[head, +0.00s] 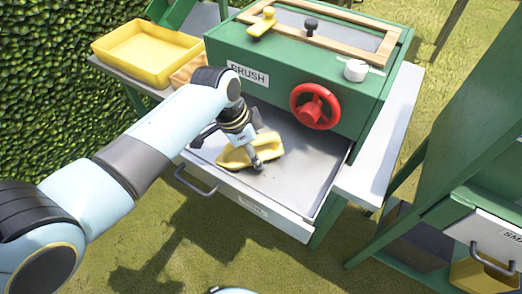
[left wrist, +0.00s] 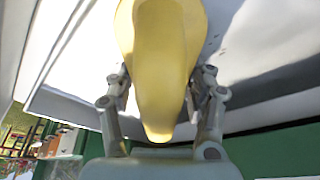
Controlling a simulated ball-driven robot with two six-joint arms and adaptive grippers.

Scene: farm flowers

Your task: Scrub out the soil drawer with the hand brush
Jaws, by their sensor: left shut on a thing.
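The soil drawer (head: 300,168) is pulled out from under the green machine, its grey metal floor showing. The yellow hand brush (head: 234,158) is low over the left part of the drawer floor. My left gripper (head: 228,153) is shut on the brush from above. In the left wrist view the brush (left wrist: 162,50) sits between the two fingers of my left gripper (left wrist: 162,92). The bristles are hidden, and I cannot tell if they touch the floor.
The green machine (head: 285,85), with a "BRUSH" label and a red handwheel (head: 315,106), stands right behind the drawer. A yellow tray (head: 148,52) is on the left. The drawer handle (head: 196,182) juts out in front. A green cabinet (head: 470,130) stands at right.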

